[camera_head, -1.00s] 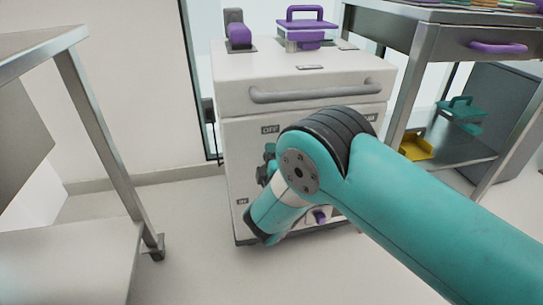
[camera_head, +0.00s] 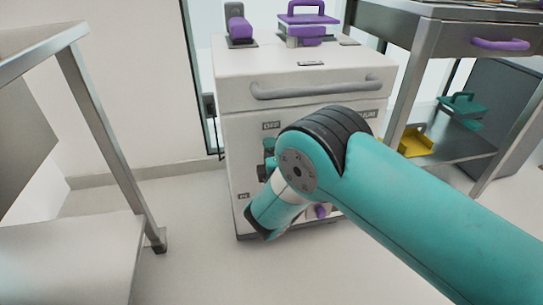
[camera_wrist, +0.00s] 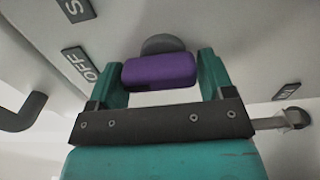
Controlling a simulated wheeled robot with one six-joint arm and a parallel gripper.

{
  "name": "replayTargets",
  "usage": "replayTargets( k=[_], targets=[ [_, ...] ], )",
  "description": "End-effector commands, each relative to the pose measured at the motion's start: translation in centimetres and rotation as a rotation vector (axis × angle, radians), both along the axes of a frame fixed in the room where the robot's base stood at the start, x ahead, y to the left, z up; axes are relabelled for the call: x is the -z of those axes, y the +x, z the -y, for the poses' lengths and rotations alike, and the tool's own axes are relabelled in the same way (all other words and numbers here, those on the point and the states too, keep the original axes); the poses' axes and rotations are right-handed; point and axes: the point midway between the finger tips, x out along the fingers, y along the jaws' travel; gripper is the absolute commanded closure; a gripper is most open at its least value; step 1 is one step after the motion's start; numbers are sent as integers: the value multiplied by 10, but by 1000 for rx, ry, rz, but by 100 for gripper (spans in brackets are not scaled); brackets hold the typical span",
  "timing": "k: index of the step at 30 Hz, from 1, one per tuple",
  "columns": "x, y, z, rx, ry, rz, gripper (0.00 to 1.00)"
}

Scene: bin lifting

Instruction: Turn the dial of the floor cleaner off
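The floor cleaner (camera_head: 300,75) is a white cabinet with a grey bar handle across its front. Its purple dial (camera_wrist: 160,71) on a round grey base shows in the wrist view, between the two teal fingers of my gripper (camera_wrist: 162,76). The fingers are apart, one at each end of the dial; the left one looks very close to it, and I cannot tell whether either touches. An OFF label (camera_wrist: 80,65) lies left of the dial. It also shows in the head view (camera_head: 271,125). My arm hides the dial in the head view.
The grey bar handle (camera_head: 318,87) runs above my wrist. A purple knob (camera_head: 320,211) sits low on the front. An IN label (camera_wrist: 287,92) and a metal fitting (camera_wrist: 292,118) are right of my gripper. Metal tables stand left (camera_head: 105,130) and right (camera_head: 420,50).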

Motion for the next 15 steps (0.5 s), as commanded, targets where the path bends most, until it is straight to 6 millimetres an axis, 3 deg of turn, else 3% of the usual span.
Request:
replayTargets(
  k=[2,11,15],
  targets=[
    [0,0,0,0,1,0,8],
    [1,-2,0,-1,1,-3,8],
    [2,-13,3,-1,-3,-6,8]
  ],
)
